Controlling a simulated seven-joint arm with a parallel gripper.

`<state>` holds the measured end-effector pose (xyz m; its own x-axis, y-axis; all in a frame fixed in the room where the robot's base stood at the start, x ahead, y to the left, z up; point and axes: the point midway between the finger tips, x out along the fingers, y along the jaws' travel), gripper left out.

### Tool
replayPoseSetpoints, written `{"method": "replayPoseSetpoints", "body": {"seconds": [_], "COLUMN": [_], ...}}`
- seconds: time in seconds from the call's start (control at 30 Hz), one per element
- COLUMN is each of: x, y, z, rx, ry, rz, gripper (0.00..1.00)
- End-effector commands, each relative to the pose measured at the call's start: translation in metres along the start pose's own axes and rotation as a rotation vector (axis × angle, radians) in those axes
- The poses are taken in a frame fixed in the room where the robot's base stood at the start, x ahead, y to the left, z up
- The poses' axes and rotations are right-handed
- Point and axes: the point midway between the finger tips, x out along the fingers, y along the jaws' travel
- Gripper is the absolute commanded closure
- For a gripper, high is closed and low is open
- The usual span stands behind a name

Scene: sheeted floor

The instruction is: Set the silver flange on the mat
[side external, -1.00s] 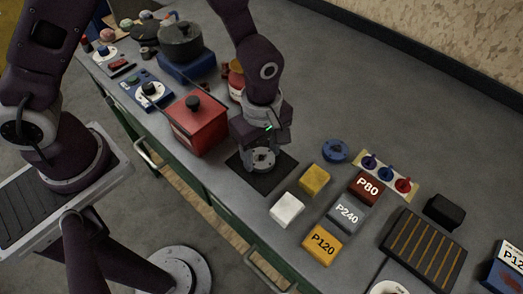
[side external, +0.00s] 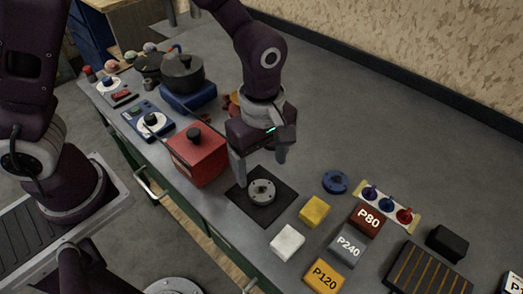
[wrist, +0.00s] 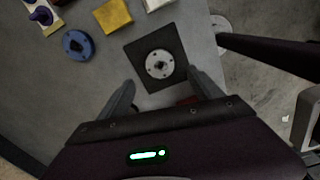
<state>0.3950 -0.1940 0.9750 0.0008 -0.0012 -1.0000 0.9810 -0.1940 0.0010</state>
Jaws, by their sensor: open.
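The silver flange (side external: 262,191), a round grey disc with small holes and a raised hub, lies flat on the dark square mat (side external: 284,203). In the wrist view the flange (wrist: 159,64) sits near the middle of the mat (wrist: 137,48), with mat showing all around it. My gripper (side external: 261,170) is above the flange, its two fingers spread apart. In the wrist view the fingers of my gripper (wrist: 155,90) are wide open with nothing between them, and the flange is apart from both.
A red box (side external: 198,154) with a black knob stands close left of the mat. A white block (side external: 287,241), a yellow block (side external: 314,210) and a blue flange (side external: 335,182) lie to the right. Labelled blocks, including P240 (side external: 346,245), stand beyond. Bare tabletop lies behind the mat.

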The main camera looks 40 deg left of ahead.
Motion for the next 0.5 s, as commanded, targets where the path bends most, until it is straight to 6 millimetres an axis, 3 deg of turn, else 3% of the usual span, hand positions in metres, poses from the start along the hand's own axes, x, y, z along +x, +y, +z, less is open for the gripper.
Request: {"method": "replayPoseSetpoints", "body": {"seconds": [0.1, 0.2, 0.5], "x": [-0.027, -0.040, -0.056], "y": [0.001, 0.000, -0.002], "z": [0.000, 0.000, -0.006], "rx": [0.001, 0.001, 0.034], "ry": [-0.001, 0.000, -0.009], "rz": [0.005, 0.002, 0.014], "gripper": [0.25, 0.25, 0.25]}}
